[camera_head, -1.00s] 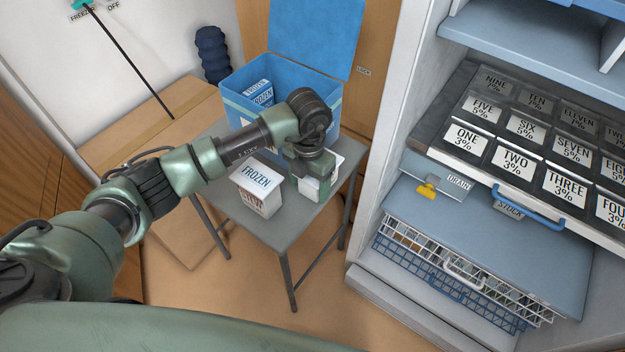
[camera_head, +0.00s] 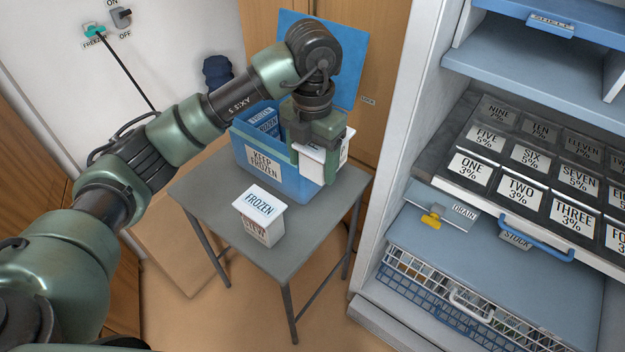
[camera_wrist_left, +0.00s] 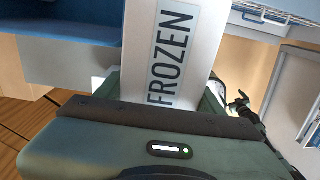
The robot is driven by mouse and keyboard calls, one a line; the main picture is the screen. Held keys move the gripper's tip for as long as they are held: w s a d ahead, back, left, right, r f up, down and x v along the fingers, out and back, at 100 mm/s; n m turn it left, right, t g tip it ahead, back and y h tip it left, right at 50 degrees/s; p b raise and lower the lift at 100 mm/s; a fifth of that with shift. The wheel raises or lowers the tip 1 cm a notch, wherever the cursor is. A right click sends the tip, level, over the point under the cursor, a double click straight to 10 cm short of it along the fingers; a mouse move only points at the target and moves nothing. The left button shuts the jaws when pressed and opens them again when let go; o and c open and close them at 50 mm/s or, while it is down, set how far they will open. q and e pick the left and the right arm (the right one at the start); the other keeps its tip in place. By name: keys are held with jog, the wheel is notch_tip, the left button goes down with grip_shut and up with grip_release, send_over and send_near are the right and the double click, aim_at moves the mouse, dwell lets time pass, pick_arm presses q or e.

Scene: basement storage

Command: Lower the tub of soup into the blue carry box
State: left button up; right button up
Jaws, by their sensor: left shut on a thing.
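My left gripper (camera_head: 322,152) is shut on a white tub (camera_head: 312,153), which I take to be the tub of soup; its side label is mostly hidden. In the left wrist view the tub's lid (camera_wrist_left: 170,50) reads FROZEN and lies between the fingers. The blue carry box (camera_head: 292,182) stands open on the grey table, with a KEEP FROZEN label on its front. The gripper holds the tub up at the box's front right side, overlapping its rim in the head view. The blue box also shows in the left wrist view (camera_wrist_left: 60,28). My right gripper is not in view.
Another white tub (camera_head: 262,222) with a FROZEN lid stands on the grey table (camera_head: 205,190) in front of the box. At least one more tub (camera_head: 264,122) is inside the box. The box's lid (camera_head: 345,50) stands open behind. An open freezer cabinet (camera_head: 400,150) stands right.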

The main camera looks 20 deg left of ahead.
pick_arm(q)
notch_tip(320, 180, up, 2)
jog(key=shift+r, duration=0.1)
jog(key=w+a+r+p, duration=0.4)
jog(key=w+a+r, duration=0.2)
jog(key=w+r, duration=0.1)
jog(key=w+a+f+p, duration=0.1)
jog(key=w+a+f, duration=0.1)
jog(key=w+a, duration=0.3)
jog(key=shift+w+a+f+p, duration=0.3)
jog(key=shift+w+f, duration=0.1)
jog(key=shift+w, duration=0.2)
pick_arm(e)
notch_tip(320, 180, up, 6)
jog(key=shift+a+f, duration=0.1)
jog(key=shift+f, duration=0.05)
pick_arm(q)
jog(key=shift+f, duration=0.15)
